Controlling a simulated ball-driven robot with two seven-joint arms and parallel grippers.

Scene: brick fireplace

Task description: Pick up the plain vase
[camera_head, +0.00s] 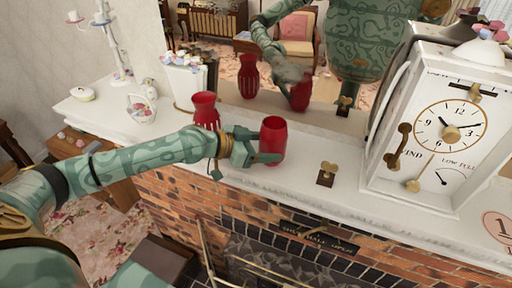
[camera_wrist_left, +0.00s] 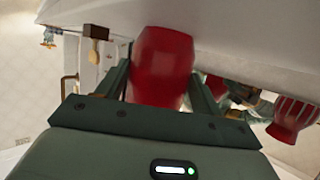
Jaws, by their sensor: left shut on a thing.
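The plain vase (camera_head: 272,138) is smooth, red and upright at the mantel, right of the striped red vase (camera_head: 206,110). My left gripper (camera_head: 257,147) reaches in from the left and is shut on the plain vase, one finger on each side. In the left wrist view the plain vase (camera_wrist_left: 162,62) fills the space between the fingers (camera_wrist_left: 160,88). I cannot tell whether its base touches the mantel. The striped vase also shows at the right of the left wrist view (camera_wrist_left: 292,118). My right gripper is not in view.
The white mantel (camera_head: 310,197) runs above a brick fireplace (camera_head: 210,203). A mirror (camera_head: 330,110) behind reflects the vases and me. A large white clock (camera_head: 440,130) stands at right, with a small brass piece (camera_head: 326,174) before it.

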